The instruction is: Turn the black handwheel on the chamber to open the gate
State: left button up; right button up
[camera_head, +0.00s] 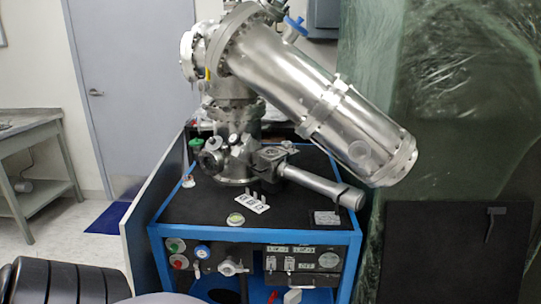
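The metal vacuum chamber (236,145) stands upright on the black top of a blue-framed cart. A large shiny cylinder (320,100) slants from its upper part down to the right. A small dark round part (210,161) sits on the chamber's lower left side; it may be the black handwheel, but it is too small to tell. A thinner metal tube (318,187) reaches right from the chamber's base. Neither of my grippers shows in the head view, and nothing is seen touching the chamber.
The cart (255,234) has a front panel with valves and gauges. A green plastic-draped block (440,130) stands close on the right. A grey bench (35,150) and a door (135,90) are at the left. Black ribbed shapes (62,284) fill the lower left corner.

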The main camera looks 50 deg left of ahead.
aim_at(234, 139)
jog(key=u, duration=1.85)
jog(key=i+j+z, duration=0.65)
jog(key=k+l, duration=0.1)
